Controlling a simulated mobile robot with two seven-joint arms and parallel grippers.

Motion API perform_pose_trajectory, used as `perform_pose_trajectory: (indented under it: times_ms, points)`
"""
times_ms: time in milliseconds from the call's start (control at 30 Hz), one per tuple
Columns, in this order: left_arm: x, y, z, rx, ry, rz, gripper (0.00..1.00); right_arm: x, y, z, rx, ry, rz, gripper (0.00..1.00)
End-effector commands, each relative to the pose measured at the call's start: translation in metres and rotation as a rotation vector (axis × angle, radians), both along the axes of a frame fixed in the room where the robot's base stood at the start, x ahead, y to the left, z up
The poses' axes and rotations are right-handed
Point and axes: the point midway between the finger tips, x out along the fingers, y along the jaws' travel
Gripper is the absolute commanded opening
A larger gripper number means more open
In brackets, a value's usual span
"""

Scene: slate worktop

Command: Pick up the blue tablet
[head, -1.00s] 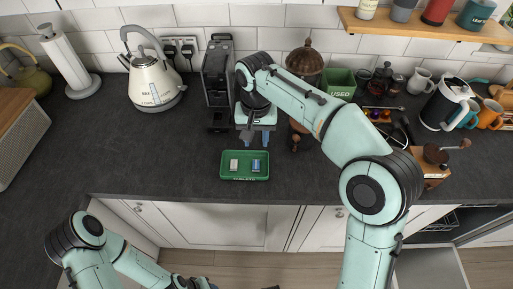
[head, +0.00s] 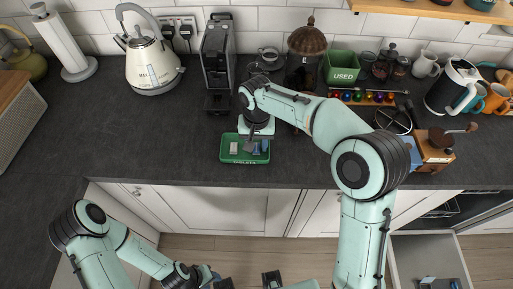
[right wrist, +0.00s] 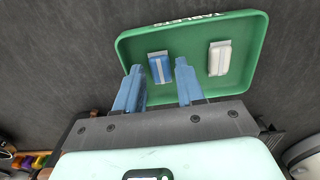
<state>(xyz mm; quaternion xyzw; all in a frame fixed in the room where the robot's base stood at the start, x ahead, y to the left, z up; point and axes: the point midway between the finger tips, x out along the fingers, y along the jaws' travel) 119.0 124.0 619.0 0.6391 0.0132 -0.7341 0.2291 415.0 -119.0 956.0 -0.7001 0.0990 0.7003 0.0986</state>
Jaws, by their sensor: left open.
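The blue tablet (right wrist: 160,68) lies in the shallow green tray (right wrist: 262,40), a pale stripe across it. A white tablet (right wrist: 219,58) lies in the same tray, to its right in the right wrist view. My right gripper (right wrist: 159,67) is open, its two blue fingers over the tray's edge, with the blue tablet in line with the gap between the tips. Contact cannot be told. In the head view the right gripper (head: 257,147) hangs over the tray (head: 229,159) and partly hides the blue tablet. My left gripper (head: 214,277) is open and empty, low at the bottom edge.
A coffee machine (head: 217,62) and a cream kettle (head: 153,66) stand behind the tray. A green USED bin (head: 342,67), a rack of coloured capsules (head: 362,97) and a wooden grinder (head: 436,150) are to the right. The worktop (head: 150,135) left of the tray is clear.

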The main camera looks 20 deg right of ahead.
Motion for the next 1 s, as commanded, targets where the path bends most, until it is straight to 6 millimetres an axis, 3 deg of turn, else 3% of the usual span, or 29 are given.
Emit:
perform_pose_trajectory:
  times_ms: [100, 300, 333, 433, 467, 800, 1000]
  points:
    - [-0.001, 0.000, -0.001, 0.000, 0.001, 0.000, 0.43, 0.000, 0.000, -0.010, 0.000, 0.001, 0.000, 0.38]
    - [-0.001, 0.000, -0.001, 0.000, 0.001, 0.000, 0.43, 0.000, 0.000, -0.010, 0.001, 0.000, 0.000, 0.38]
    - [-0.001, 0.000, -0.001, 0.000, 0.001, 0.000, 0.43, 0.000, 0.000, -0.010, 0.001, 0.000, 0.000, 0.35]
    - [-0.001, 0.000, -0.001, 0.000, 0.001, 0.000, 0.43, 0.000, 0.000, -0.010, 0.001, 0.000, 0.000, 0.03]
    - [-0.001, 0.000, -0.001, 0.000, 0.001, 0.000, 0.43, 0.000, 0.000, -0.010, 0.001, 0.000, 0.000, 0.00]
    - [-0.001, 0.000, -0.001, 0.000, 0.000, 0.000, 0.43, 0.000, 0.000, -0.008, 0.001, -0.001, 0.000, 0.00]
    - [0.001, 0.000, 0.002, 0.000, -0.001, 0.000, 0.43, 0.001, 0.000, 0.009, 0.001, -0.003, 0.000, 0.00]
